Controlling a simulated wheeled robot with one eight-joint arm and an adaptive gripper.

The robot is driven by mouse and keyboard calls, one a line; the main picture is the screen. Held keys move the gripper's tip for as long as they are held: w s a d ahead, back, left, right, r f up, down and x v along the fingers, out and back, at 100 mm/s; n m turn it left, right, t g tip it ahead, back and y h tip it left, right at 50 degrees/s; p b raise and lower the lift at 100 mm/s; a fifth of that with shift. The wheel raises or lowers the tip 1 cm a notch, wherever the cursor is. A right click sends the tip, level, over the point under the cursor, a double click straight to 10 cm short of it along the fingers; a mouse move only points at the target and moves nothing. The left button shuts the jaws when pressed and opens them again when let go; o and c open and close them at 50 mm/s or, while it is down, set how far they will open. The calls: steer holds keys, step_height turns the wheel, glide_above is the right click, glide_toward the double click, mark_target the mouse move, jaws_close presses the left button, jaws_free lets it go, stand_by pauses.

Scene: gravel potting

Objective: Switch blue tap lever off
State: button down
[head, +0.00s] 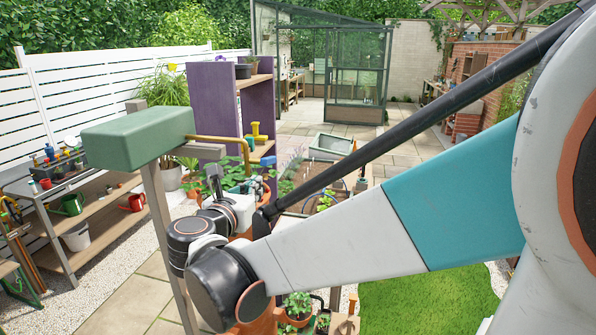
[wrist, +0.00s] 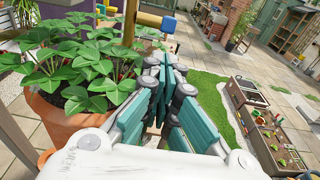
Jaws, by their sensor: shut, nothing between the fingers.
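A blue lever (head: 268,161) shows in the head view beside the brass pipe (head: 216,140) that runs out of a green box on a post. In the wrist view a blue part (wrist: 168,24) with a yellow part beside it shows at the top, beyond my fingers; it looks like the same lever. My gripper (wrist: 166,72) is shut and empty, with its teal fingers together. It is near the lever with a visible gap in the wrist view. In the head view my gripper (head: 246,187) is small and partly hidden by my wrist. The lever's exact angle is unclear.
A leafy plant in a terracotta pot (wrist: 75,125) stands close on the left of my fingers in the wrist view. The green box (head: 138,138) and a purple shelf (head: 214,100) stand near the arm. Grass (head: 430,295) lies open at the lower right.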

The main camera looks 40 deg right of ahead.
steer(key=shift+v, duration=1.1)
steer(key=shift+s, duration=0.1)
